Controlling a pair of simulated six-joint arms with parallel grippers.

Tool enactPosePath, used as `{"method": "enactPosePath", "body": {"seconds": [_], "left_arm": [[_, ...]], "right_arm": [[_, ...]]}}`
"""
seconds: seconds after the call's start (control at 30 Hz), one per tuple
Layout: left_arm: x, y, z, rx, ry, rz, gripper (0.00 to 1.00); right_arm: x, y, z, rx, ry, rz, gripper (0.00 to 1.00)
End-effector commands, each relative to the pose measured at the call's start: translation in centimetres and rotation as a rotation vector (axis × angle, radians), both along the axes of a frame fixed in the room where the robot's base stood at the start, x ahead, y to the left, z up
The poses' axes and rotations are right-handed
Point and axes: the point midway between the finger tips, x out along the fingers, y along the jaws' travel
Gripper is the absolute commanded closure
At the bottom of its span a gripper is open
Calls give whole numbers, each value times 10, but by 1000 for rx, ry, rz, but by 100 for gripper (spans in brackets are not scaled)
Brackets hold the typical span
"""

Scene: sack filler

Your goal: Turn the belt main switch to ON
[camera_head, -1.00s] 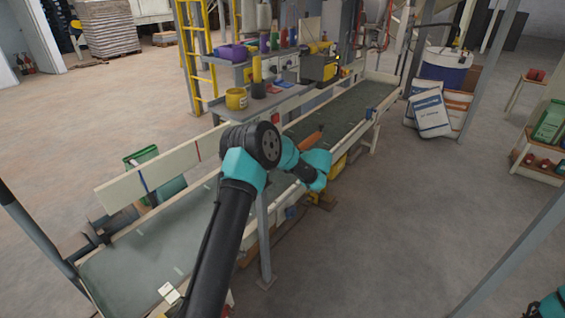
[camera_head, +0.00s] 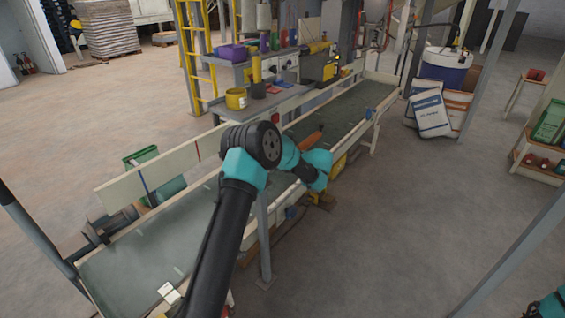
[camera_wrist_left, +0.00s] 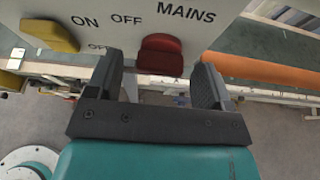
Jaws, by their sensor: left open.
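In the left wrist view, a pale panel (camera_wrist_left: 260,38) carries the words ON, OFF and MAINS. A red switch handle (camera_wrist_left: 160,51) sticks out below the word MAINS. My left gripper (camera_wrist_left: 160,80) is open, with one finger on each side of the red handle; I cannot tell whether either finger touches it. Which position the handle points to is not clear. In the head view, my left arm's teal wrist (camera_head: 316,168) is over the near side of the conveyor belt (camera_head: 350,108), and its fingers and the panel are hidden there.
A yellow knob (camera_wrist_left: 50,35) sits left of the red handle, with another OFF label beside it. A long orange thing (camera_wrist_left: 265,75) lies at the right in the wrist view. Paper sacks (camera_head: 430,112) stand right of the conveyor. The floor at right is mostly clear.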

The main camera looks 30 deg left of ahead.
Motion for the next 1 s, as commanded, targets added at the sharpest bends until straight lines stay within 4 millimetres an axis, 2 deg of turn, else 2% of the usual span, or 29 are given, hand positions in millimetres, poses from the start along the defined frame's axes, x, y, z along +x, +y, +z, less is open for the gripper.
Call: {"method": "enactPosePath", "body": {"seconds": [0.27, 0.8, 1.0], "left_arm": [[-3, -34, 14, 0, -2, -4, 26], [-13, -129, 54, 1, 0, -3, 26], [-16, -151, 63, 0, 1, -1, 26]], "right_arm": [[0, 0, 0, 0, 0, 0, 57], [0, 0, 0, 0, 0, 0, 57], [0, 0, 0, 0, 0, 0, 57]]}}
